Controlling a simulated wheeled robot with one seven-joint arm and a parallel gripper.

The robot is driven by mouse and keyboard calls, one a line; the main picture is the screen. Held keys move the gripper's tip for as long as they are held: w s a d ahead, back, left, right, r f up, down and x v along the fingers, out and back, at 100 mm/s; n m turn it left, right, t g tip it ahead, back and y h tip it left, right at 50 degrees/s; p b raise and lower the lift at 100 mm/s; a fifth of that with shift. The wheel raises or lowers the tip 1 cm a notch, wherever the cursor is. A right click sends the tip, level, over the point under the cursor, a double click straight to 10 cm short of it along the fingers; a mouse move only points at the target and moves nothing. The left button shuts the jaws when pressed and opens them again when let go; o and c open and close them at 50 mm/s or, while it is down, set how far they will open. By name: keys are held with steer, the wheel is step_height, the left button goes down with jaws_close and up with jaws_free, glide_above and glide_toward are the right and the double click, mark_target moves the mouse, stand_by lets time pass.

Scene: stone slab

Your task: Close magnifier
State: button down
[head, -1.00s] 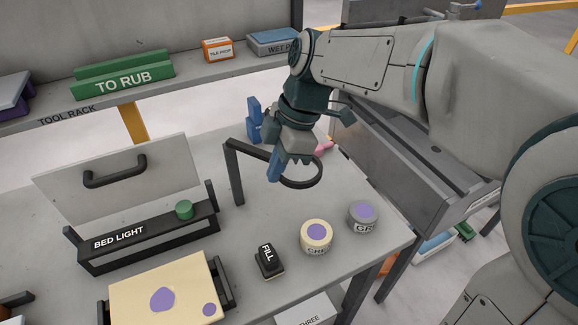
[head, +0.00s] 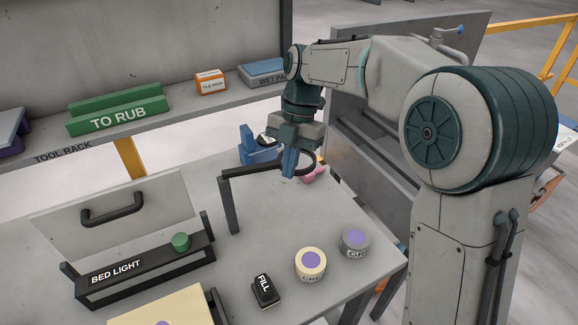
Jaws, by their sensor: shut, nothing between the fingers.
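The magnifier is a dark post (head: 229,206) standing on the grey table, with a thin arm (head: 250,170) reaching right to a dark ring (head: 308,169). My gripper (head: 290,165) points down with its blue fingers shut, at the left side of the ring. The fingers hide part of the ring and of the arm's end. I cannot tell whether they touch it.
A cream jar (head: 310,264), a grey jar (head: 355,241) and a black FILL stamp (head: 265,291) stand in front. The BED LIGHT fixture (head: 145,265) is left.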

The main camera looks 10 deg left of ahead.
steer(key=shift+w+a+n, duration=0.1)
steer(key=shift+w+n, duration=0.2)
stand_by(0.4)
